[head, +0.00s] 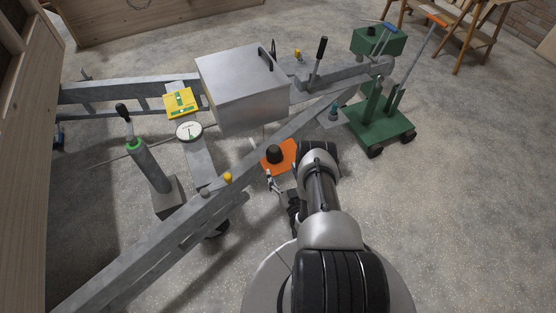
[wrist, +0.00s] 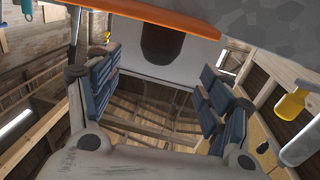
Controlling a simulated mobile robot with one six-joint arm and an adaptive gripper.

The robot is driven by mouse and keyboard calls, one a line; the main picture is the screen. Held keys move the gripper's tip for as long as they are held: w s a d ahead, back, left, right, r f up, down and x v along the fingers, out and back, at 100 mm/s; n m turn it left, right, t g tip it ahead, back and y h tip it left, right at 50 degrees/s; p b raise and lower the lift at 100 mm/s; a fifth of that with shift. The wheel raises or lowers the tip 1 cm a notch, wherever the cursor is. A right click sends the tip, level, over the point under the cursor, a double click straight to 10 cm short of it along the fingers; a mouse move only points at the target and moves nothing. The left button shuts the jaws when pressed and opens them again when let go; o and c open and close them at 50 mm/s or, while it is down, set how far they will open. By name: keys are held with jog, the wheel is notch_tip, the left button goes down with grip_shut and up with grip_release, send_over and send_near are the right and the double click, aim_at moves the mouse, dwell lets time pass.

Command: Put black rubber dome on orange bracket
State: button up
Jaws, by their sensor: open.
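The black rubber dome (head: 275,153) stands upright on the orange bracket (head: 291,148), which juts from the grey metal beam in the head view. In the wrist view, which appears upside down, the dome (wrist: 162,42) shows against the edge of the bracket (wrist: 150,13). My gripper (head: 272,183) is just on the near side of the bracket, partly hidden by my arm. In the wrist view my gripper (wrist: 158,68) is open, with blue-padded fingers spread either side of the dome's line. Nothing is held, and the dome appears beyond the fingertips.
The grey beam (head: 150,240) runs diagonally beside my gripper and carries a yellow knob (head: 228,178). A large metal box (head: 240,90) stands behind the bracket. The floor at right is clear.

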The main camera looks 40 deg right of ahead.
jog(key=w+d+r+n+g+y, duration=0.2)
jog(key=w+r+n+y, duration=0.1)
jog(key=w+r, duration=1.05)
jog(key=w+a+r+g, duration=0.1)
jog(key=a+r+g, duration=0.15)
jog(key=r, duration=0.65)
jog(key=w+a+r+g, duration=0.15)
jog(key=a+r, duration=0.25)
jog(key=r, duration=0.6)
jog(key=s+a+r+g+y, duration=0.2)
jog(key=s+a+r+g, duration=0.1)
jog(key=s+a+r, duration=0.95)
jog(key=s+a+r+g, duration=0.1)
jog(key=s+a, duration=0.1)
jog(key=s, duration=0.6)
jog(key=s+a+r+g+y, duration=0.1)
jog(key=s+a+r, duration=0.1)
jog(key=s, duration=0.6)
jog(key=s+a+r+n+g, duration=0.1)
jog(key=s+a, duration=0.3)
jog(key=s, duration=0.4)
jog(key=shift+s+a+r+p, duration=0.2)
jog(key=shift+s+p, duration=0.1)
jog(key=shift+s, duration=0.1)
jog(key=shift+c, duration=0.5)
